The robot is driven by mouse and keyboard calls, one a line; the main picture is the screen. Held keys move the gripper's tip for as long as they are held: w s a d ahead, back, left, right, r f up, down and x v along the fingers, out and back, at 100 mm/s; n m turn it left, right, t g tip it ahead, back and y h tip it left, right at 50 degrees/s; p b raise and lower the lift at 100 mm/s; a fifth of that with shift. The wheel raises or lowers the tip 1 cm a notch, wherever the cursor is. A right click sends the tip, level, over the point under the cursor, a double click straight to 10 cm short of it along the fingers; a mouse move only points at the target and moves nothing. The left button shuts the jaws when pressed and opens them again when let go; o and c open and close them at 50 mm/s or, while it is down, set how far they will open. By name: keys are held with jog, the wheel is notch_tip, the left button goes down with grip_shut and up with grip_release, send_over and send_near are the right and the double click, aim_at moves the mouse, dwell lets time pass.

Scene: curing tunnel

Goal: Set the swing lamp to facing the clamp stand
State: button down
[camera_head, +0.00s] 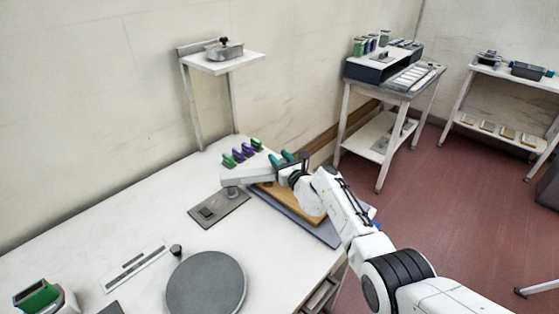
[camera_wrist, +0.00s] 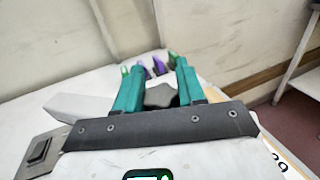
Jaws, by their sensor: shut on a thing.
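The swing lamp (camera_head: 247,175) is a pale arm on a short post above a grey base plate (camera_head: 219,208). Its arm points right, over the near edge of a wooden board. My gripper (camera_head: 283,160), with teal fingers, is at the lamp's right end. In the wrist view, my gripper (camera_wrist: 160,88) is shut on a dark grey piece (camera_wrist: 160,95), which looks like the lamp's grip. The lamp's pale arm (camera_wrist: 75,106) shows left of the fingers. Green and purple clamp-like pieces (camera_head: 243,152) stand in a row behind the lamp. I cannot tell which thing is the clamp stand.
The wooden board (camera_head: 300,203) lies on a grey mat at the table's right edge, partly under my arm. A grey disc (camera_head: 206,285) and small black knob (camera_head: 176,250) are at the front. A raised shelf (camera_head: 225,63) stands at the back. The table's left-middle is clear.

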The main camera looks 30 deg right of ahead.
jog(key=c, duration=0.8)
grip_release()
jog(key=shift+o, duration=0.2)
jog(key=shift+s+r+p, duration=0.1)
jog(key=shift+s+p, duration=0.35)
jog(key=shift+p, duration=0.15)
jog(key=s+p, duration=0.3)
jog(key=s, duration=0.7)
jog(key=shift+d, duration=0.2)
